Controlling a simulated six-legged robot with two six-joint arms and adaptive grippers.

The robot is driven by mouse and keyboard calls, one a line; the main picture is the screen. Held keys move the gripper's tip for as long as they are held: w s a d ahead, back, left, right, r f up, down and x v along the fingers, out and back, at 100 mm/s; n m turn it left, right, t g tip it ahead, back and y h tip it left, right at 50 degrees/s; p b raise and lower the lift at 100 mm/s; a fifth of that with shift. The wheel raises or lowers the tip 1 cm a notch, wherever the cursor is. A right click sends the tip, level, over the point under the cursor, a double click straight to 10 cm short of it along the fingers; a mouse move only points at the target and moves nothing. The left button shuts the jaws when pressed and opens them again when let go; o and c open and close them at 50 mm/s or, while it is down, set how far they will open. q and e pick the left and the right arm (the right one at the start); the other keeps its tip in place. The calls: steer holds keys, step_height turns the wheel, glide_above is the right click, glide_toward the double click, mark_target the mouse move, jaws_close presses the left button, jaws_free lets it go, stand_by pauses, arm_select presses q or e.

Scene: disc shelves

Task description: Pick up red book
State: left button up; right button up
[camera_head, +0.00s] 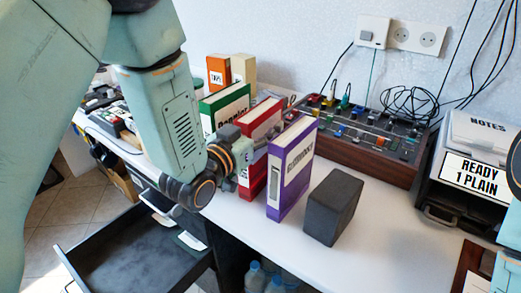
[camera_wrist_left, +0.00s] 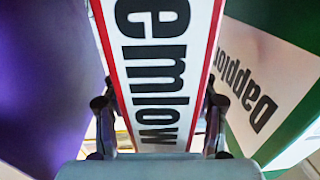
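The red book (camera_head: 260,125) is a thick upright volume on the white table, between a green book (camera_head: 224,105) and a purple book (camera_head: 290,168). My left gripper (camera_head: 240,160) is at its spine and hides part of it. In the left wrist view the book's white spine with red edges (camera_wrist_left: 160,70) stands between the two dark fingers of my left gripper (camera_wrist_left: 160,125), one on each side. The fingers are close to its sides, but I cannot tell whether they press on it. My right gripper is not in view.
A dark grey block (camera_head: 333,207) stands right of the purple book. An orange book (camera_head: 218,72) and a cream one stand behind the green book. A wood-sided mixer (camera_head: 365,150) lies behind. An open drawer (camera_head: 130,255) is at lower left.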

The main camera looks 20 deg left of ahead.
arm_select(q)
steer(key=c, duration=1.2)
jaws_close()
steer(key=shift+w+r, duration=0.1)
